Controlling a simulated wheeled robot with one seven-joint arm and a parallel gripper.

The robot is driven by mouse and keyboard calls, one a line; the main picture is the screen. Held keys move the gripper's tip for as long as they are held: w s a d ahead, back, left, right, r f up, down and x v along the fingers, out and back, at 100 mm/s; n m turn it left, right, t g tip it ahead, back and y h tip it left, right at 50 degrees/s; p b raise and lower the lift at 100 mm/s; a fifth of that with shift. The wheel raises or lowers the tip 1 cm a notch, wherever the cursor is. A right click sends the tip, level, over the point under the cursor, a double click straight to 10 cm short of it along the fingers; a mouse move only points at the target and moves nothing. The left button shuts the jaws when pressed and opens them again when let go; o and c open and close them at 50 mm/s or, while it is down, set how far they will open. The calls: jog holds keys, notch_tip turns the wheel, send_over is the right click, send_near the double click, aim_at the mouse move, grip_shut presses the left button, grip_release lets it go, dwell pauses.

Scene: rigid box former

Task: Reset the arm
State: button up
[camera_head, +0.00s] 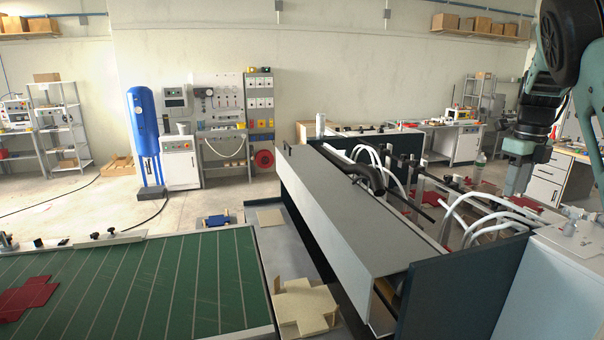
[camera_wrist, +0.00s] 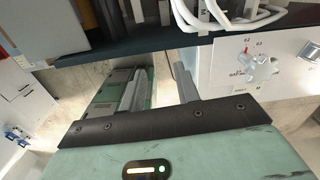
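My arm reaches in from the upper right of the head view. My gripper (camera_head: 516,186) hangs down there, over the right end of the box-forming machine (camera_head: 350,200). In the wrist view, the fingers of my gripper (camera_wrist: 160,82) stand apart. Light floor shows between them, so the gripper is open and empty. From the head view I cannot tell how far the fingertips are from the machine's white hoses (camera_head: 470,205).
A green conveyor (camera_head: 150,280) with a red box blank (camera_head: 28,297) lies at the left. A cream blank (camera_head: 305,305) lies beside it. A dark panel (camera_head: 465,285) and white cabinet (camera_head: 560,280) stand near front right. A white knob (camera_wrist: 258,66) shows in the wrist view.

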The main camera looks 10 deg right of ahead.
jog(key=s+a+f+n+t, duration=0.1)
jog(key=s+a+f+n, duration=0.35)
jog(key=a+n, duration=0.55)
jog(key=s+a+f+n+t, duration=0.1)
jog(key=s+a+f+n, duration=0.3)
jog(key=a+n, duration=0.7)
jog(key=s+a+f+n, duration=0.3)
jog(key=s+a+n, duration=0.35)
jog(key=n, duration=0.65)
jog(key=s+a+f+n+g+b, duration=0.1)
jog(key=s+a+f+n+b, duration=0.3)
jog(key=s+a+f+b, duration=0.2)
jog(key=s+a+f+n+g+b, duration=0.1)
jog(key=s+a+f+n+b, duration=0.3)
jog(key=a+f+b, duration=0.7)
jog(key=s+a+b, duration=0.1)
jog(key=s+b, duration=0.1)
jog(key=shift+s+a+y, duration=0.3)
jog(key=shift+s, duration=0.05)
